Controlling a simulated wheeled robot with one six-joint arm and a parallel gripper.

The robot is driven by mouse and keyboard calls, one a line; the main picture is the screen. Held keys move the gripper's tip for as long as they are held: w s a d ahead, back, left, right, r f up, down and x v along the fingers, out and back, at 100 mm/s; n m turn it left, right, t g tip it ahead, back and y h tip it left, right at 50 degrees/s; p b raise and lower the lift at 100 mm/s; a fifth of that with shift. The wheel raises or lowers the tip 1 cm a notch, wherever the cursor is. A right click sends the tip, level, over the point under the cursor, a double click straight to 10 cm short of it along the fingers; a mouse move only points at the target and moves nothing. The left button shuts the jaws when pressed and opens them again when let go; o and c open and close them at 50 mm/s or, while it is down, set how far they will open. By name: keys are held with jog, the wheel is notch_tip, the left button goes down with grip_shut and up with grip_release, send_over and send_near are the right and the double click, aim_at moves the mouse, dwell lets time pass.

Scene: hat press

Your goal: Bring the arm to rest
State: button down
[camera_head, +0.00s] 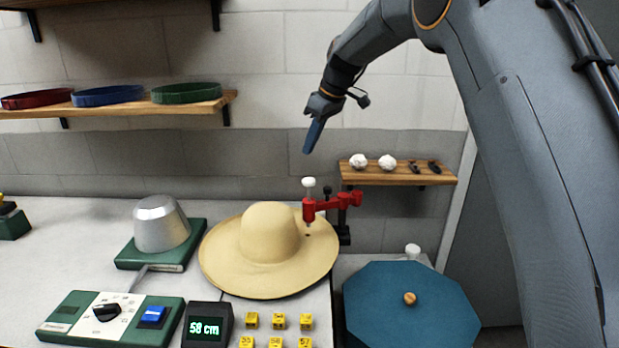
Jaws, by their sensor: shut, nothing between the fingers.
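My gripper (314,136) hangs in the air in front of the back wall, fingers pointing down. Its blue fingers are shut and hold nothing. It is above and apart from the straw hat (270,232) and the red clamp-like arm (330,204) on the bench. My grey arm reaches in from the upper right, bent at the elbow near the top edge.
A small shelf (398,174) with white balls is just right of and below my gripper. A shelf with coloured bands (108,96) is at left. A metal block (161,223), control box (108,317), display (207,324), yellow cubes and blue octagonal lid (409,322) stand below.

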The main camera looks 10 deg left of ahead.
jog(key=s+d+f+m+h+b, duration=0.1)
jog(key=s+d+f+m, duration=0.35)
jog(key=s+d, duration=0.4)
jog(key=s+d+f+m+h+b, duration=0.1)
jog(key=s+d+f+m+h, duration=0.15)
jog(key=s+d+f, duration=0.55)
jog(key=s+d+f+m, duration=0.3)
jog(key=s+d, duration=0.2)
jog(key=s, duration=0.5)
jog(key=s+d+f+m, duration=0.3)
jog(key=s+d+f, duration=0.1)
jog(key=s, duration=0.6)
jog(key=shift+s+d+f+g+h+b, duration=0.15)
jog(key=shift+s+d+g+h+b, duration=0.25)
jog(key=shift+d, duration=0.5)
